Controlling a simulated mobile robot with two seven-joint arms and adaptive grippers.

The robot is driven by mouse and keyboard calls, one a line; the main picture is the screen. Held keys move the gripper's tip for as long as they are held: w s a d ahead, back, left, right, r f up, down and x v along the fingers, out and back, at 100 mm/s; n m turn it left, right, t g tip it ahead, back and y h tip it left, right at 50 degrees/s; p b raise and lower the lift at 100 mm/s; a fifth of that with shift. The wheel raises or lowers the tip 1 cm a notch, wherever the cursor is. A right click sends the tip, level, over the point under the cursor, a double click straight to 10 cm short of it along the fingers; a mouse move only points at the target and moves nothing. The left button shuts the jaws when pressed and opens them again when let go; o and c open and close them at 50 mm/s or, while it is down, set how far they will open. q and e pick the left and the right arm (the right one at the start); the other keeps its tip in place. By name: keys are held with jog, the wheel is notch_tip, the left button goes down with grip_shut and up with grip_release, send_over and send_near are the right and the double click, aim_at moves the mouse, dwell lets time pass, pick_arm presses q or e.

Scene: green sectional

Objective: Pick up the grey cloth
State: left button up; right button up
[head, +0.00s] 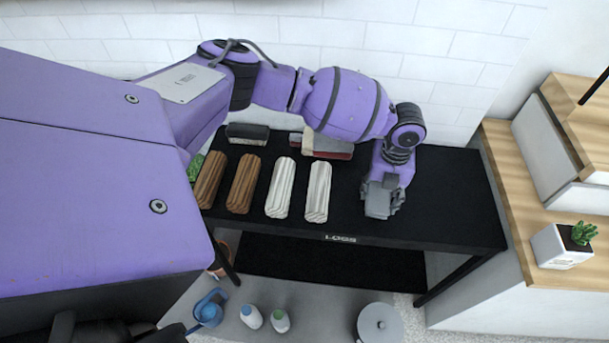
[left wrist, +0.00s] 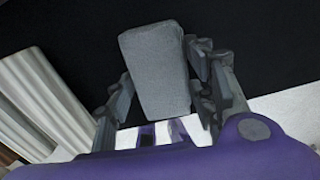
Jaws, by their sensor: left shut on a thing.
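The grey cloth (left wrist: 155,72) shows in the left wrist view as a thick, folded grey block between the fingers of my left gripper (left wrist: 160,95). In the head view, the cloth (head: 378,201) shows at the tip of my left gripper (head: 382,192), over the right part of the black table. My left gripper is shut on the cloth. I cannot tell whether the cloth still touches the table. My right gripper is not in view.
Two brown logs and two white logs (head: 318,190) lie on the black table (head: 450,200) left of the gripper. Behind them are a dark block (head: 247,132) and a reddish one (head: 330,145). A potted plant (head: 566,244) stands on the wooden counter at right.

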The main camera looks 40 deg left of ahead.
pick_arm(q)
jog(key=s+r, duration=0.1)
jog(key=r, duration=0.1)
jog(key=s+a+r, duration=0.1)
jog(key=r, duration=0.2)
jog(key=s+r+p, duration=0.1)
jog(key=s+r, duration=0.1)
jog(key=shift+a+r, duration=0.15)
jog(key=shift+r, duration=0.05)
jog(key=s+a+r, duration=0.2)
jog(key=s+r, duration=0.2)
jog(key=s, duration=0.5)
jog(key=shift+s+a+r+p, duration=0.2)
jog(key=shift+a+r+p, duration=0.05)
jog(key=shift+r+p, duration=0.1)
jog(key=shift+f, duration=0.1)
